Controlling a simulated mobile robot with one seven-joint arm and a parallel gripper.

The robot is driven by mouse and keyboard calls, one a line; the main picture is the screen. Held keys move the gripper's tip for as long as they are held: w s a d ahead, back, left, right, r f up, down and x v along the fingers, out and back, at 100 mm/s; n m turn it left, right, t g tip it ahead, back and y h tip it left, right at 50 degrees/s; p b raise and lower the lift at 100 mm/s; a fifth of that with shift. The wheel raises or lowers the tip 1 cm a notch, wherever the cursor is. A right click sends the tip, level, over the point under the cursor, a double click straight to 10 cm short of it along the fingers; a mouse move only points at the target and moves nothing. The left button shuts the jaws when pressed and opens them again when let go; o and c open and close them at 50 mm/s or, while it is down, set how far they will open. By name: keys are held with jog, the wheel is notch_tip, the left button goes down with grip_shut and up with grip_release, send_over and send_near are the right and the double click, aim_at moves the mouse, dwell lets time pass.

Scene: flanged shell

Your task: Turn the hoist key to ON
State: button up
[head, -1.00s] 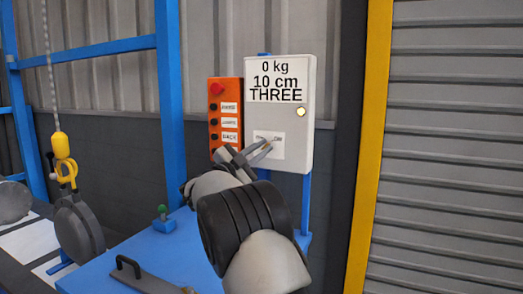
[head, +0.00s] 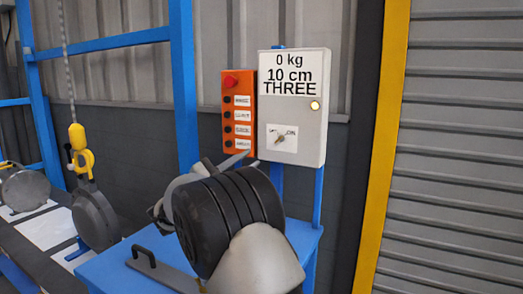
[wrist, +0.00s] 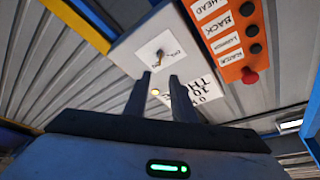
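The hoist key (head: 281,138) is a small brass-coloured key in a white label on the front of the grey control box (head: 300,118). "ON" reads at the label's right side; the key looks slanted, but I cannot tell its exact setting. In the wrist view the key (wrist: 159,54) and its upside-down label show beyond my fingertips. My gripper (wrist: 160,77) is open, with an empty gap between two fingers, apart from the key. In the head view my gripper (head: 240,160) is below and left of the key, mostly hidden behind my wrist.
An orange button panel (head: 238,112) with a red knob stands left of the box. A round lamp (head: 315,105) on the box is yellow. A blue table (head: 115,272) with a dark handle (head: 145,256) lies below. A yellow hook (head: 80,150) hangs at left.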

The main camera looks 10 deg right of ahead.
jog(key=v, duration=0.5)
jog(key=w+d+r+n+t+y, duration=0.2)
jog(key=w+r+n+t+y, duration=0.25)
jog(key=r+n+y, duration=0.35)
jog(key=s+r+n+y, duration=0.2)
jog(key=s+n+y, duration=0.45)
jog(key=y, duration=0.25)
jog(key=s+d+f+n+g+p, duration=0.15)
jog(key=s+d+f+g, duration=0.35)
jog(key=s, duration=0.7)
jog(key=s+d+f+n+g, duration=0.25)
jog(key=s+f, duration=0.45)
jog(key=s, duration=0.5)
jog(key=s+d+f+n+g+p, duration=0.1)
jog(key=s+d+f+g, duration=0.5)
jog(key=s, duration=0.7)
notch_tip(320, 180, up, 22)
jog(key=a+t+p, duration=0.1)
jog(key=a+p, duration=0.1)
jog(key=p, duration=2)
jog(key=shift+w+a+h+p, duration=0.15)
jog(key=shift+w+h+p, duration=0.15)
jog(key=shift+w+h, duration=0.1)
